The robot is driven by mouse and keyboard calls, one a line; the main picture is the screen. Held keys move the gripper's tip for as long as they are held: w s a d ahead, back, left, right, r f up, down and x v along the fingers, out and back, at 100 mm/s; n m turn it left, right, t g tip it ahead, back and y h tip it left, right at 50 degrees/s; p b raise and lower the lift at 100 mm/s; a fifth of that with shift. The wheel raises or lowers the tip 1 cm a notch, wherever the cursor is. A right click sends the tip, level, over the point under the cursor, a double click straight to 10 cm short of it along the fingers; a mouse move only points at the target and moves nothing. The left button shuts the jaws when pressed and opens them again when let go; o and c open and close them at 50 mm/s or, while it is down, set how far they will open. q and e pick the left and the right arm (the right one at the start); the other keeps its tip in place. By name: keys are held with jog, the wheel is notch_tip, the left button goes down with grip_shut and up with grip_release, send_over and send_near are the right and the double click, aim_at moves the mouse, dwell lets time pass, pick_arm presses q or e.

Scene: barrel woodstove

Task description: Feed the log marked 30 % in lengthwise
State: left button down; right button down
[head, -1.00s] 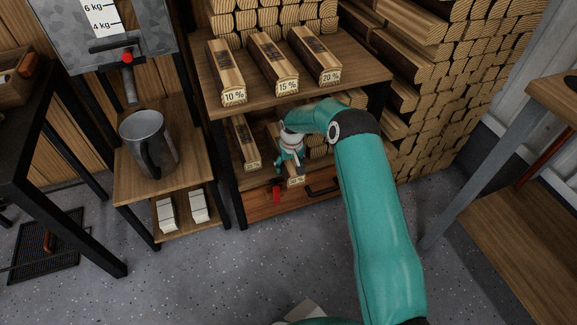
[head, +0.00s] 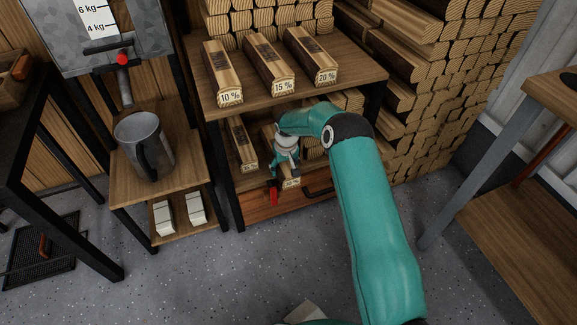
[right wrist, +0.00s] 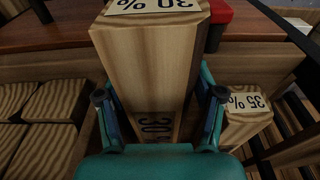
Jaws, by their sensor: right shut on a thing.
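The log marked 30 % (head: 291,183) lies on the lower shelf of the wood rack, its labelled end facing front. In the right wrist view, the 30 % log (right wrist: 150,60) stretches between the fingers, with one label on its end and another on its top face. My right gripper (head: 284,168) reaches down over it from above. Its two fingers are on either side of the log, and the right gripper (right wrist: 158,98) is shut on it. My left gripper is not in view. No stove opening can be made out.
A log marked 35 % (right wrist: 247,103) lies beside the held one. Logs marked 10 % (head: 230,97), 15 % (head: 283,86) and 20 % (head: 326,76) lie on the upper shelf (head: 355,82) above my gripper. A red object (head: 274,193) is at the lower shelf's front. Grey floor (head: 240,265) is clear.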

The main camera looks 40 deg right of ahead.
jog(key=shift+r, duration=0.1)
jog(key=shift+c, duration=1)
grip_release()
jog(key=shift+o, duration=1)
jog(key=shift+w, duration=0.1)
